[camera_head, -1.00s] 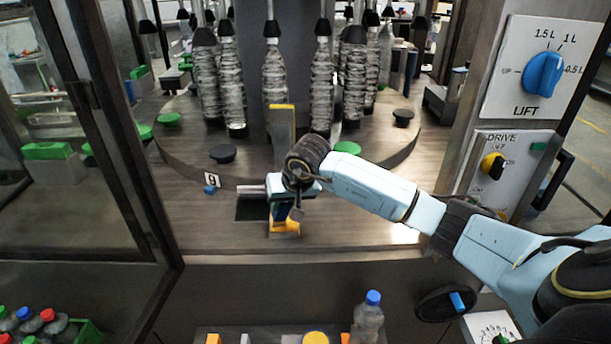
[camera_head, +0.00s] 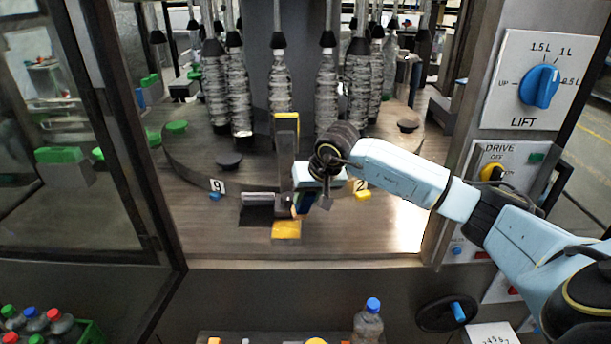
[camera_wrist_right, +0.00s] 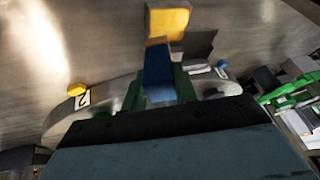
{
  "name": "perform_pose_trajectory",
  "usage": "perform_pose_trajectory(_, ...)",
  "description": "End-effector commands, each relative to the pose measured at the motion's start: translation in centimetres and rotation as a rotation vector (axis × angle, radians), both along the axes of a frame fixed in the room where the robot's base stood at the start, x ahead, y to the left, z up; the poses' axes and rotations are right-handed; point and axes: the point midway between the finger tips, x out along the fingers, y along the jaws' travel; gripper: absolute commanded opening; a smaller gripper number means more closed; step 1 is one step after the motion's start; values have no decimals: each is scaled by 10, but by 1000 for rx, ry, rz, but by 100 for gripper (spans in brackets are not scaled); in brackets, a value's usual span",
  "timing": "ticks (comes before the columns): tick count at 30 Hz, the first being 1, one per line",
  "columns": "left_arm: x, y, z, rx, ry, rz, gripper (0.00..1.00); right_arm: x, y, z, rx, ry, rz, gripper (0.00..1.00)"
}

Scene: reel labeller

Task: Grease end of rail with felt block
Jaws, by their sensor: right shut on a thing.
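My right gripper (camera_head: 306,206) points down in front of the round table, just right of the grey post. In the right wrist view its green fingers (camera_wrist_right: 160,88) are shut on a blue block (camera_wrist_right: 158,70), which looks like the felt block. In the head view the block (camera_head: 302,203) is mostly hidden by the gripper. A short silver rail (camera_head: 259,197) lies left of the post, above a dark plate. The gripper hides its right side, so I cannot tell whether the block touches it. My left gripper is not in view.
A grey post with a yellow top (camera_head: 286,116) stands close behind the gripper. A yellow block (camera_head: 286,230) lies in front. The round table (camera_head: 190,160) carries several bottles. A blue-capped bottle (camera_head: 368,322) stands below. The deck to the right (camera_head: 385,228) is clear.

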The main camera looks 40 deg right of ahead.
Motion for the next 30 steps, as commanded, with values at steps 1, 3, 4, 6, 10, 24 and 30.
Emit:
perform_pose_trajectory(1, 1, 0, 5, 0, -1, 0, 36, -1, -1, 7, -1, -1, -1, 6)
perform_pose_trajectory(3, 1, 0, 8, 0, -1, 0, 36, -2, -3, 13, -1, 0, -4, 6)
perform_pose_trajectory(4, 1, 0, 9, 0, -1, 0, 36, -2, -3, 16, -1, -1, -5, 6)
perform_pose_trajectory(6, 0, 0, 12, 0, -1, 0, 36, -3, -4, 23, -1, -1, -8, 6)
perform_pose_trajectory(10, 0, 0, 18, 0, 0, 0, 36, -4, -6, 33, 0, -1, -10, 6)
perform_pose_trajectory(24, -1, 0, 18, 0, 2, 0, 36, -5, -7, 36, 1, 0, -13, 6)
perform_pose_trajectory(30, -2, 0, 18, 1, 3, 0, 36, -5, -7, 36, 1, 0, -13, 6)
